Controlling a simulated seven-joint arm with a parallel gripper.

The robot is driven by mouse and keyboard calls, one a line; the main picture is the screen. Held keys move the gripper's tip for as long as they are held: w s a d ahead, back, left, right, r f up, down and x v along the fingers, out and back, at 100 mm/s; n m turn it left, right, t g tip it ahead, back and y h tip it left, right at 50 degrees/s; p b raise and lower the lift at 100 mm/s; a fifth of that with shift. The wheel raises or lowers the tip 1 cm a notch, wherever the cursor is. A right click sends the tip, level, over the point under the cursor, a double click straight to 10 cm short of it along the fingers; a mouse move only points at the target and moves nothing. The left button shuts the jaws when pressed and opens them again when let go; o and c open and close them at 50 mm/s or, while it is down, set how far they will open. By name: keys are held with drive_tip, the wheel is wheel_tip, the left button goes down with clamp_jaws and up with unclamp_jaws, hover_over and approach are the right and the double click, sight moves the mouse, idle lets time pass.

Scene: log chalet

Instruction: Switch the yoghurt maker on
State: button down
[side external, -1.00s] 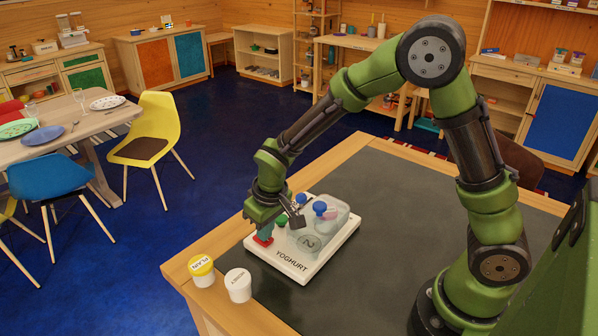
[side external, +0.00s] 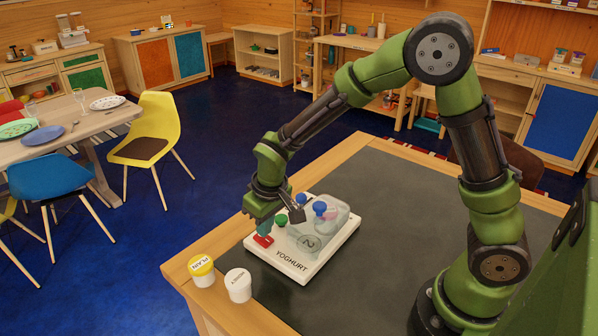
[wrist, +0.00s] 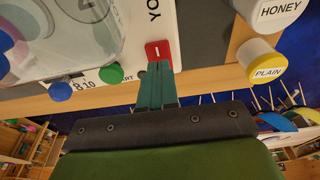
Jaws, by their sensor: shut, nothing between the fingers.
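The yoghurt maker (side external: 318,262) is a white base marked YOGHURT with a clear lidded part on it, on the dark table top. Its red switch (side external: 262,241) is at the left corner; in the wrist view the switch (wrist: 158,46) shows a white "I" mark. A green knob (wrist: 111,73) and a blue knob (wrist: 60,91) sit along the same edge. My gripper (wrist: 157,66) is shut and empty, its teal fingertips at the near edge of the red switch. In the side view my gripper (side external: 264,232) points down just above the switch. I cannot tell whether they touch.
A yellow-lidded PLAIN jar (side external: 202,271) and a white HONEY jar (side external: 238,285) stand at the table's left corner, close to the yoghurt maker. The dark table top (side external: 400,200) to the right and behind is clear.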

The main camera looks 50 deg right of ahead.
sight(271, 246)
drive_tip(key=shift+r, duration=2.5)
drive_tip(key=shift+s, duration=0.1)
drive_tip(key=s+d+r+m+t+y, duration=0.1)
drive_tip(key=s+d+r+m+t, duration=0.1)
drive_tip(key=s+r, duration=0.5)
drive_tip(key=s+d+r+m+t+y, duration=0.1)
drive_tip(key=s+d+r+m+t, duration=0.1)
drive_tip(key=s+r, duration=0.4)
drive_tip(key=s+d+t, duration=0.1)
drive_tip(key=s, duration=0.3)
drive_tip(key=shift+s+d+r, duration=0.25)
drive_tip(key=shift+d+r, duration=0.05)
drive_tip(key=shift+r, duration=0.05)
